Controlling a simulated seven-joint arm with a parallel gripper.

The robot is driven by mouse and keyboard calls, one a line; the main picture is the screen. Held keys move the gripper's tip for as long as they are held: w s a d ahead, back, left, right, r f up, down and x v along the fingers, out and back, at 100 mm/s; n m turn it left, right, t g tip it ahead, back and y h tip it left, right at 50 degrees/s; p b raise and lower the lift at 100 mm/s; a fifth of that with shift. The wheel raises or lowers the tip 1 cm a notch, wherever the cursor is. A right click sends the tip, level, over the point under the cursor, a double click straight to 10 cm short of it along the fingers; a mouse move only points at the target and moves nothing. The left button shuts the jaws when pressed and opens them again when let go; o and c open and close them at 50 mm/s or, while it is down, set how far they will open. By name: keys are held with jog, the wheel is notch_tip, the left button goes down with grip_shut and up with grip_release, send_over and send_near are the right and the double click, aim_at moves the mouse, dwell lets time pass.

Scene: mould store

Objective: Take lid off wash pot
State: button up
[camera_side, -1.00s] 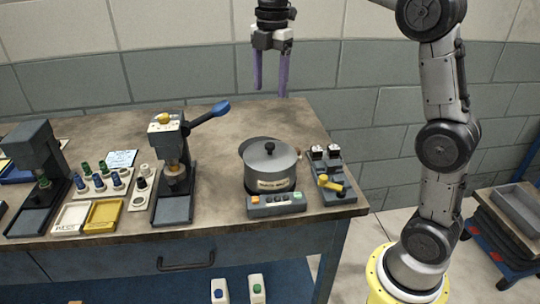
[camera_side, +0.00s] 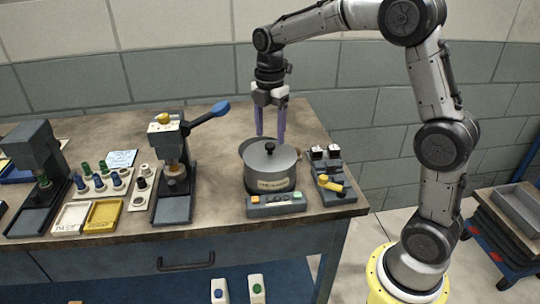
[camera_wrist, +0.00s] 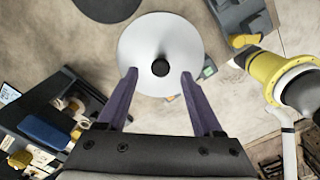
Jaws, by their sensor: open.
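The wash pot (camera_side: 262,184) is a grey metal pot with a label on its front. It stands on a small heater base with coloured buttons (camera_side: 276,203). Its grey lid (camera_side: 284,158) is on, with a black round knob (camera_side: 270,147) at the centre. My gripper (camera_side: 270,140) points down with purple fingers apart, just above the lid, and nothing is between them at a grip. In the wrist view the lid (camera_wrist: 140,45) and knob (camera_wrist: 161,67) show just beyond and between the open fingertips (camera_wrist: 159,74).
A lever press (camera_side: 172,165) with a blue handle stands left of the pot. A switch box with a yellow lever (camera_side: 330,183) stands close on the right. A dark round disc (camera_wrist: 105,8) lies near the pot in the wrist view.

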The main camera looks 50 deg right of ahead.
aim_at(270, 151)
jog(key=shift+f, duration=1.45)
jog(key=shift+c, duration=0.3)
grip_shut()
